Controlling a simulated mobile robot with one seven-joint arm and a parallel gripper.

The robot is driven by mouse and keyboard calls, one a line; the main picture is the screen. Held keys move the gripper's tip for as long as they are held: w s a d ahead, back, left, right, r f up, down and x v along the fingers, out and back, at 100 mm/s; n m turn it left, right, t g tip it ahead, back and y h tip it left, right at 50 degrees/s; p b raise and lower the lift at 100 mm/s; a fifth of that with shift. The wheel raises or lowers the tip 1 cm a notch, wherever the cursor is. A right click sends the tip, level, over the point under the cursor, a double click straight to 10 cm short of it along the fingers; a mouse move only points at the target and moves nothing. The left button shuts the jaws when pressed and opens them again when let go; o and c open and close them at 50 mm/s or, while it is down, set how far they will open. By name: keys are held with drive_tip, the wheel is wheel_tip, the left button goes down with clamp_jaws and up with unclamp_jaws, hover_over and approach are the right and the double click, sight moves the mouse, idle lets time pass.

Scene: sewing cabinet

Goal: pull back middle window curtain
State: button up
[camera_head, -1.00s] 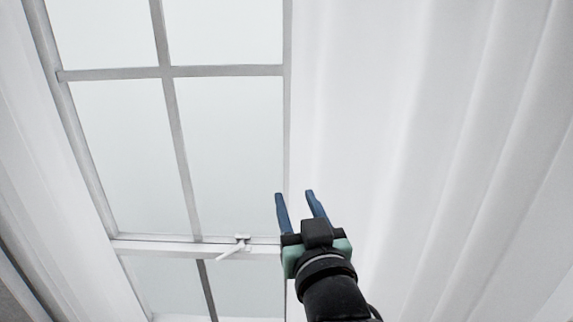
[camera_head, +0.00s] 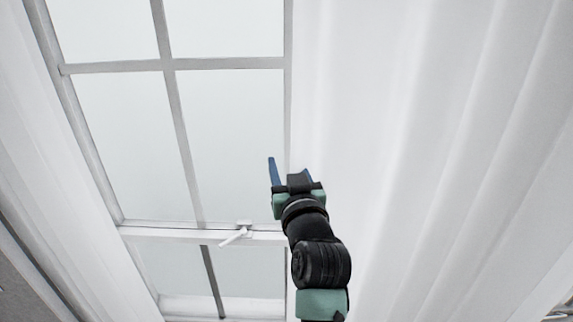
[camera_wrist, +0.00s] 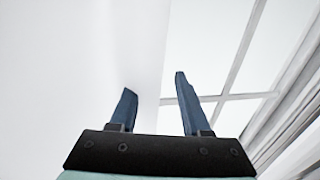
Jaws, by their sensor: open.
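A white curtain (camera_head: 420,150) hangs in folds on the right of the head view, its left edge along the window's right frame. The window (camera_head: 225,140) shows pale panes left of that edge. My gripper (camera_head: 288,168) is at the curtain's left edge, with its jaws open. Its left blue finger is in front of the glass; the right one is partly hidden by the gripper body. In the wrist view, the two blue fingers (camera_wrist: 155,98) stand apart, with the curtain (camera_wrist: 80,60) on the left and window panes on the right. I cannot tell whether the curtain edge lies between them.
A white window latch (camera_head: 238,232) sticks out from the horizontal rail, just left of my arm. Another white curtain (camera_head: 50,170) hangs at the left of the window. The space before the panes looks clear.

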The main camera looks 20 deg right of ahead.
clamp_jaws()
idle(1.3)
